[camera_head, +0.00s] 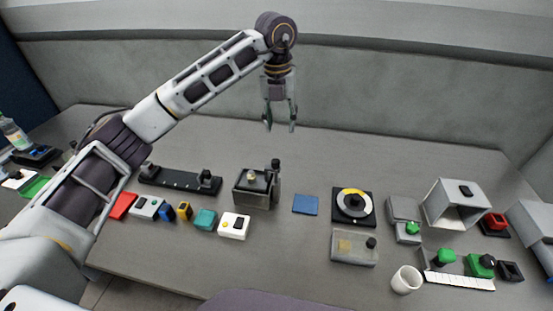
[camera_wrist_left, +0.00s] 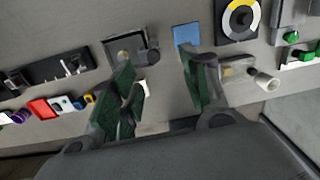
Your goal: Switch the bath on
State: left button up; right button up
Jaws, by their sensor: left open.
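My left gripper (camera_head: 280,126) is open and empty, raised above the back of the table with its fingers pointing down. In the left wrist view its two dark green fingers (camera_wrist_left: 160,92) are spread apart. A metal box with a dark top and a small pale knob (camera_head: 252,176), likely the bath, stands on the table below the gripper, apart from it; a black post rises at its right. The box also shows in the left wrist view (camera_wrist_left: 125,46), partly behind a finger. My right gripper is not in view.
A blue square (camera_head: 305,204) and a black plate with a ring dial (camera_head: 353,205) lie right of the metal box. A black rail (camera_head: 180,181) lies left. A white cup (camera_head: 406,279) stands front right. The table's back strip is clear.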

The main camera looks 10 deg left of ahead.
aim_at(276, 161)
pick_arm(q)
jog(key=shift+s+a+n+g+y, duration=0.1)
jog(key=shift+s+a+n, duration=0.1)
jog(key=shift+n, duration=0.8)
jog(key=shift+s+a+n+g+y, duration=0.1)
jog(key=shift+s+a+n, duration=0.05)
jog(key=shift+n, duration=0.85)
jog(key=shift+s+a+n+g+y, duration=0.1)
jog(key=shift+s+a+n, duration=0.1)
jog(key=shift+n, duration=0.8)
jog(key=shift+f, duration=0.25)
jog(key=shift+f+p, duration=0.65)
jog(key=shift+f, duration=6.05)
jog(key=shift+c, duration=0.4)
grip_shut()
